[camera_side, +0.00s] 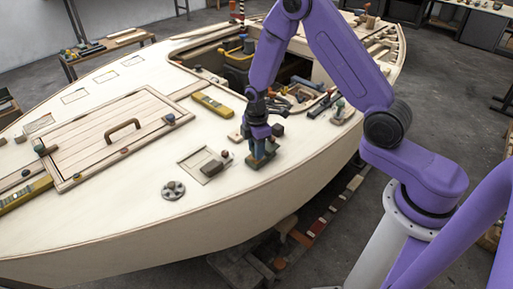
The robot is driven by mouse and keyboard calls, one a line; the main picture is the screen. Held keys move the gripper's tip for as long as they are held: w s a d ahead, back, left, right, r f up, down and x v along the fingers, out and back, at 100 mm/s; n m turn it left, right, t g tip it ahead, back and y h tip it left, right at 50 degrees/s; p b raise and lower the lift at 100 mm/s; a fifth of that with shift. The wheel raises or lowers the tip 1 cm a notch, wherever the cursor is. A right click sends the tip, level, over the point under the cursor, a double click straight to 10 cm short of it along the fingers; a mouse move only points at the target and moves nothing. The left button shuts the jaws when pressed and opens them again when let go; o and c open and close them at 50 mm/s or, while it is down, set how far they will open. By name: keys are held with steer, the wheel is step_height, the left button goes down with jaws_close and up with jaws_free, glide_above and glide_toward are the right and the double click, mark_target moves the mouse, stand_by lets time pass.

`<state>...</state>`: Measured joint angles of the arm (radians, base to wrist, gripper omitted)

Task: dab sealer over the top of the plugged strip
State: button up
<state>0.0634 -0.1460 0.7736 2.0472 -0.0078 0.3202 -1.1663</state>
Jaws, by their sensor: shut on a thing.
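My gripper (260,140) points down over the pale plywood deck (130,215), near its front edge. I cannot make out the plugged strip or any sealer for certain at this size; the gripper and held thing hide part of the deck.
A round grey fitting (173,190) lies left of the recess. A hatch with a curved handle (123,126) and a yellow level (212,105) are farther left and back. The open cockpit behind holds tools and a yellow bin (238,62). The front-left deck is clear.

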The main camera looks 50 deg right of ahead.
steer(key=shift+r, duration=3.5)
